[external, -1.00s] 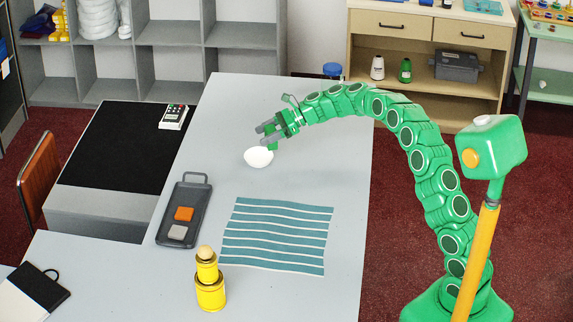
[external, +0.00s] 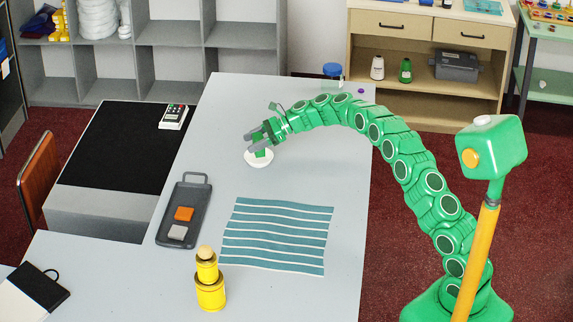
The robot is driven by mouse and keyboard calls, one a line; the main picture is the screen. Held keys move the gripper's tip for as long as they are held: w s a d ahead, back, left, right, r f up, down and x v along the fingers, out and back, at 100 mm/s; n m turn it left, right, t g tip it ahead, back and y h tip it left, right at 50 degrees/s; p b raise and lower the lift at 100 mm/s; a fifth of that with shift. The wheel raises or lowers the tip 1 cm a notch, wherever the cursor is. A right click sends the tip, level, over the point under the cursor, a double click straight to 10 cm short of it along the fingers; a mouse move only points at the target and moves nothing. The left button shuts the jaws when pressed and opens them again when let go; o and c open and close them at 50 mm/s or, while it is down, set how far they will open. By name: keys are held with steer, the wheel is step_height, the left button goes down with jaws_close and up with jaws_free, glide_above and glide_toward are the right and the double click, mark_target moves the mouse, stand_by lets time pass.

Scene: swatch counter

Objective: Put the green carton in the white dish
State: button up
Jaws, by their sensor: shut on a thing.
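My gripper (external: 257,141) is at the far part of the grey table, shut on the green carton (external: 261,147). The carton shows as a small green piece between the fingers, largely hidden by them. The white dish (external: 258,163) is on the table directly below, and the carton overlaps its upper part in the picture. I cannot tell whether the carton touches the dish's inside.
A teal striped cloth (external: 275,236) lies nearer on the table (external: 225,110). A dark tray (external: 167,236) with an orange and a grey block is to the left. A yellow stacked container (external: 209,289) stands at the front. A blue-lidded jar (external: 332,71) is at the far edge.

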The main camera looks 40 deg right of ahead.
steer(key=shift+w+f, duration=0.15)
steer(key=shift+f, duration=1.55)
steer(key=shift+f, duration=0.1)
steer(key=o, duration=1.1)
steer(key=v, duration=1.2)
